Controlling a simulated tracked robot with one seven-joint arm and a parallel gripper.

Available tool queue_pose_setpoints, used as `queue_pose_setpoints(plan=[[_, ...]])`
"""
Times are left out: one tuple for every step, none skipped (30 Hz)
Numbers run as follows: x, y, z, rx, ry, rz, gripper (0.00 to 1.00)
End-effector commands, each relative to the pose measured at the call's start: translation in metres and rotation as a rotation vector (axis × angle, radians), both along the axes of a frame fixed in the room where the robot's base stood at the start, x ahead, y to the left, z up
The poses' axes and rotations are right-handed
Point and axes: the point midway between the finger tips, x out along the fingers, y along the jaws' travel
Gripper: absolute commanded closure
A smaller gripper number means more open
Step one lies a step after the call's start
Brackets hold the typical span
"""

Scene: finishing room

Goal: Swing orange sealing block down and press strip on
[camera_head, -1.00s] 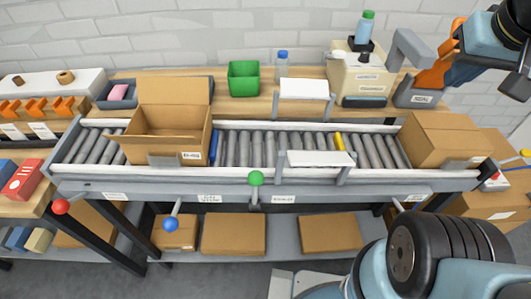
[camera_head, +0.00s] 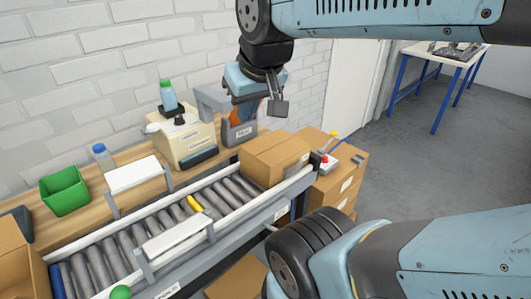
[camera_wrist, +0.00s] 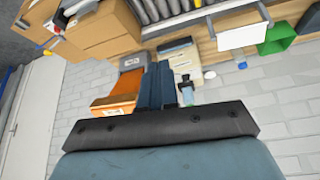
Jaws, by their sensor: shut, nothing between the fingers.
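The orange sealing block (camera_wrist: 120,95) shows in the wrist view just left of my gripper (camera_wrist: 157,85). Its base carries a white label (camera_wrist: 132,62). In the head view my gripper (camera_head: 276,107) hangs above the grey labelled sealing station (camera_head: 243,132) and hides most of the orange block. The gripper is shut and empty. Whether it touches the block I cannot tell. A bent grey bracket (camera_head: 212,100) rises beside the station. I cannot make out a strip.
A cream machine (camera_head: 190,145) with a bottle on top stands left of the station. A closed carton (camera_head: 268,160) sits at the conveyor's right end, in front of the station. A green bin (camera_head: 63,190) is farther left.

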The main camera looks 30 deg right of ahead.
Motion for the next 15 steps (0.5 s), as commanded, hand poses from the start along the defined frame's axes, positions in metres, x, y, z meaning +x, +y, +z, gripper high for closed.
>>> queue_pose_setpoints(plan=[[0.000,0.000,0.000,0.000,0.000,0.000,1.00],[0.000,0.000,0.000,0.000,0.000,0.000,1.00],[0.000,0.000,0.000,0.000,0.000,0.000,1.00],[0.000,0.000,0.000,0.000,0.000,0.000,1.00],[0.000,0.000,0.000,0.000,0.000,0.000,0.99],[0.000,0.000,0.000,0.000,0.000,0.000,0.95],[0.000,0.000,0.000,0.000,0.000,0.000,0.92],[0.000,0.000,0.000,0.000,0.000,0.000,0.89],[0.000,0.000,0.000,0.000,0.000,0.000,0.86],[0.000,0.000,0.000,0.000,0.000,-0.001,0.83],[0.001,0.000,0.001,0.001,0.001,-0.002,0.80],[0.002,-0.001,0.003,0.004,0.003,-0.007,0.76],[0.004,-0.001,0.005,0.006,0.005,-0.014,0.73],[0.006,-0.002,0.007,0.010,0.009,-0.022,0.70],[0.010,-0.003,0.011,0.017,0.018,-0.036,0.67]])
